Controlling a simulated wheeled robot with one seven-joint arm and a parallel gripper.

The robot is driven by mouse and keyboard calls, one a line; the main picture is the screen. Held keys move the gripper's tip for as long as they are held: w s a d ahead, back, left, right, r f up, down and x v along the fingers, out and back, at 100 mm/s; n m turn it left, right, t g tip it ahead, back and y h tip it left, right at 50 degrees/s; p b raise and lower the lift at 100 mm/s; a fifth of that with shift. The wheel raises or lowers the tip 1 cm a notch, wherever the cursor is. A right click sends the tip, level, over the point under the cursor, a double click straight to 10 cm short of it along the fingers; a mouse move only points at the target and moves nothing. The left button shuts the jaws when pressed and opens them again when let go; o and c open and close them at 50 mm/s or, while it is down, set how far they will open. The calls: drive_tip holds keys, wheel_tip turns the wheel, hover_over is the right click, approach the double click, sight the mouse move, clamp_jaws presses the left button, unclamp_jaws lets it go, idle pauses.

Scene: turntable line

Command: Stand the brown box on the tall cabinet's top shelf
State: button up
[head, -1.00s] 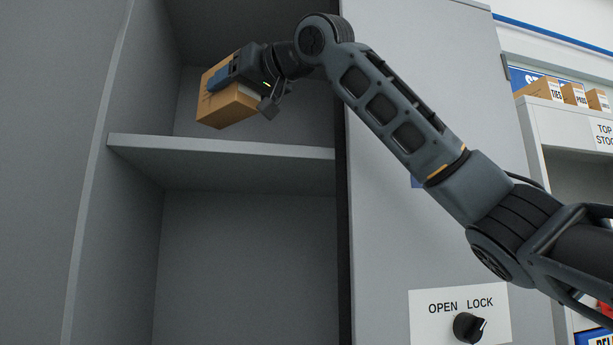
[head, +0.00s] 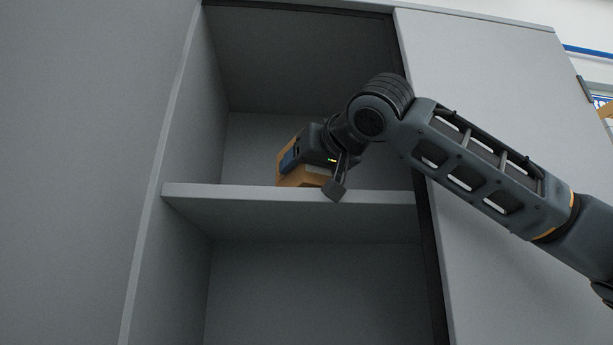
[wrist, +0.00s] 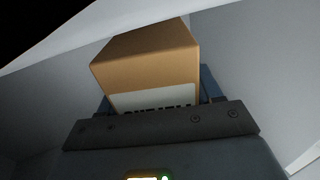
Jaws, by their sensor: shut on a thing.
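The brown box (head: 287,178) is inside the tall cabinet, at the front part of the top shelf (head: 290,197). My gripper (head: 289,162) is shut on it. In the wrist view the brown box (wrist: 150,60) sits between the blue finger pads and shows part of a white label with dark print. The shelf's front edge hides the lowest part of the box in the head view, so I cannot tell whether it touches the shelf. My gripper and wrist cover its right side.
The cabinet's left wall (head: 185,130) and its back panel stand around the shelf. A grey door panel (head: 490,70) is on the right, behind my arm. The shelf is bare to both sides of the box, and the compartment below looks empty.

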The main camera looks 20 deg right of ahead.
drive_tip(key=shift+f, duration=0.9)
drive_tip(key=o, duration=1.3)
drive_tip(key=shift+f, duration=0.15)
drive_tip(key=shift+r, duration=0.25)
drive_tip(key=s+d+b, duration=0.1)
drive_tip(key=s+b, duration=0.1)
drive_tip(key=s, duration=1)
drive_tip(key=shift+f, duration=0.1)
